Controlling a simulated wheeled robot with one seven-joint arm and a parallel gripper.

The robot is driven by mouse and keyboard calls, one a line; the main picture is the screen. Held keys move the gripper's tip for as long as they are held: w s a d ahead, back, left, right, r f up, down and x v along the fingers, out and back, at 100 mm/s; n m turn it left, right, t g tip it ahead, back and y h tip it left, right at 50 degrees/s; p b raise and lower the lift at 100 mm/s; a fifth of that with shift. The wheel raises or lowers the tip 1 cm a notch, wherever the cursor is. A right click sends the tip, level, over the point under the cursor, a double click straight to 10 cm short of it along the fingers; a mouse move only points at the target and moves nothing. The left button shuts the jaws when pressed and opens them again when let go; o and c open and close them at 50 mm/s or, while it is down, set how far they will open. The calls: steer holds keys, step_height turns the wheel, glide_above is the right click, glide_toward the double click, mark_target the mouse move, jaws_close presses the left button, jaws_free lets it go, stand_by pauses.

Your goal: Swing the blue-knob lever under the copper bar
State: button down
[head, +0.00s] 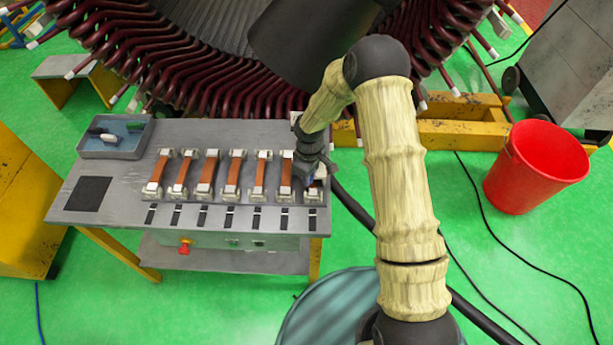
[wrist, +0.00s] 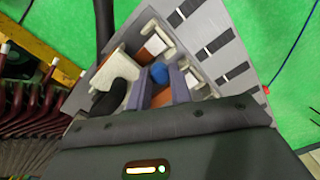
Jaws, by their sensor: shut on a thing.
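A row of copper bars (head: 234,172) lies in pale clamps on the grey bench top. My gripper (head: 310,178) is low over the right end of the row and hides much of the clamp there. In the wrist view the blue knob (wrist: 158,73) of the lever sits between my two grey-blue fingers (wrist: 160,88), which are shut on it. An orange-brown copper piece (wrist: 155,46) shows just beyond the knob, beside white clamp blocks (wrist: 161,27). The lever's arm is mostly hidden by the fingers, so I cannot tell how it lies under the bar.
A blue-grey tray (head: 84,145) stands at the bench's back left, by a dark square pad (head: 88,193). A red button (head: 184,247) is on the bench front. The large wound stator (head: 190,75) stands behind. A red bucket (head: 535,167) is on the green floor at right.

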steer(key=shift+w+d+n, duration=0.1)
steer(key=shift+d+n, duration=0.25)
steer(key=shift+n, duration=0.55)
steer(key=n, duration=0.2)
steer(key=d+n, duration=0.1)
steer(key=shift+w+n+b, duration=0.3)
steer(key=shift+w+n, duration=0.05)
steer(key=shift+n, duration=0.05)
steer(key=shift+w+d+n, duration=0.15)
steer(key=shift+w+n, duration=0.05)
steer(key=shift+n, duration=0.55)
steer(key=shift+w+d+n, duration=0.2)
steer(key=shift+w+n, duration=0.05)
steer(key=shift+n, duration=0.55)
steer(key=shift+w+d+n, duration=0.15)
steer(key=shift+w+n, duration=0.05)
steer(key=shift+n, duration=0.55)
steer(key=c, duration=1.3)
jaws_free()
steer(key=shift+o, duration=0.2)
